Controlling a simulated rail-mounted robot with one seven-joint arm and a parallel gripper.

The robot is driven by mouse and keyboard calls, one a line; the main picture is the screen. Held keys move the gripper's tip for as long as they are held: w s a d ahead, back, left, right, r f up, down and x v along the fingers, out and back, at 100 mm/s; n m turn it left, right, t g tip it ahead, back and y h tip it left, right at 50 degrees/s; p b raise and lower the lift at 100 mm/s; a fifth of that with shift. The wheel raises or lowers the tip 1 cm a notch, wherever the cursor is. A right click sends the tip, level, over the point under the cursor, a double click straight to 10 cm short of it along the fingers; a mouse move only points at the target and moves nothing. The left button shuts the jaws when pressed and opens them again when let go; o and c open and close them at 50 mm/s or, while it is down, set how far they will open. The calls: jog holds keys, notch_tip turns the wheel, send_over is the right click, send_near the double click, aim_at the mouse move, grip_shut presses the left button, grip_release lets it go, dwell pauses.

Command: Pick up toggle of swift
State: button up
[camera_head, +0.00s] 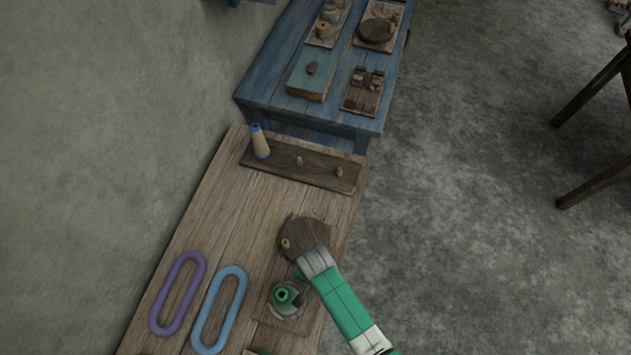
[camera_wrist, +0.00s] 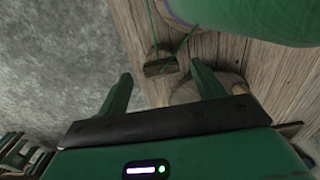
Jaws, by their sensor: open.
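A small dark wooden block (camera_wrist: 160,68), likely the toggle, shows in the wrist view with thin green cords running up from it. My gripper (camera_wrist: 161,71) is open, and its two green fingers stand apart on either side of the block in the picture. I cannot tell how far the block is beyond the fingertips. In the head view I cannot make out the toggle or my fingers. A dark round wooden piece with a small knob (camera_head: 303,234) lies on the table there, partly behind a green and grey arm-like part.
A green round piece (camera_head: 284,295) stands nearby. A blue table (camera_head: 283,68) with several items stands behind.

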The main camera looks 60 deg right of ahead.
jog(key=shift+f, duration=0.65)
jog(key=shift+c, duration=0.5)
jog(key=c, duration=0.9)
jog(key=shift+r, duration=0.1)
jog(key=shift+c, duration=0.2)
notch_tip(320, 180, up, 4)
jog(key=shift+f+p, duration=0.15)
jog(key=shift+p, duration=0.25)
jog(key=s+a+r, duration=0.1)
jog(key=s+a, duration=0.1)
jog(key=s, duration=1.3)
jog(key=shift+s+a, duration=0.25)
jog(key=shift+s, duration=0.1)
